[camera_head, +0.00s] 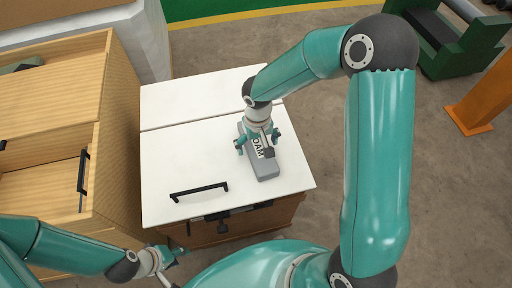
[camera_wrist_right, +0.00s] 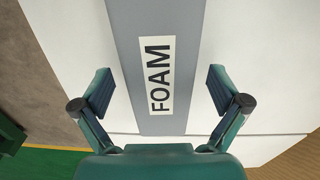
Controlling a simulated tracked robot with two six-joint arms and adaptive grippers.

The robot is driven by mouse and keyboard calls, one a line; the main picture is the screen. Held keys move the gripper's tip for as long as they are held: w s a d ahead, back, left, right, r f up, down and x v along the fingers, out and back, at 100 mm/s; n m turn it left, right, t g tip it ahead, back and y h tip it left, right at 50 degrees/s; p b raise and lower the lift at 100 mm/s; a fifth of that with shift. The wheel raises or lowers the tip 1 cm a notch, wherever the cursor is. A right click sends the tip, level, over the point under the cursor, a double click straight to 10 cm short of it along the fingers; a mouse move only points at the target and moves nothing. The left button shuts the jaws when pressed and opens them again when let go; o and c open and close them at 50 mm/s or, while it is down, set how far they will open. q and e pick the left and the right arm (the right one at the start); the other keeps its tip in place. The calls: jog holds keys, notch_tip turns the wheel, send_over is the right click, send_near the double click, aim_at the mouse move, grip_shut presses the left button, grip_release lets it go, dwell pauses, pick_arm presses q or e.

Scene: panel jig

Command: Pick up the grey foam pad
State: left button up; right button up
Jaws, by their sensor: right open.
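The grey foam pad (camera_head: 266,168) lies on the white panel top, with a white label reading FOAM. In the right wrist view the pad (camera_wrist_right: 160,25) runs up the middle of the picture between my fingers. My right gripper (camera_head: 258,142) is over the pad, its two fingers apart, one on each side. In the right wrist view the open gripper (camera_wrist_right: 159,90) has a clear gap between each finger and the pad. My left gripper (camera_head: 172,262) is low at the left, away from the pad; its fingers are small and partly cut off by the frame's lower part.
The white panel top (camera_head: 180,160) has a black bar handle (camera_head: 199,190) near its front edge and a seam across it. A wooden cabinet (camera_head: 60,85) stands at the left. A green machine (camera_head: 455,45) and an orange post (camera_head: 485,95) are at the right.

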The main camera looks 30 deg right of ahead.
jog(key=shift+c, duration=0.3)
jog(key=c, duration=1.2)
jog(key=shift+r, duration=0.1)
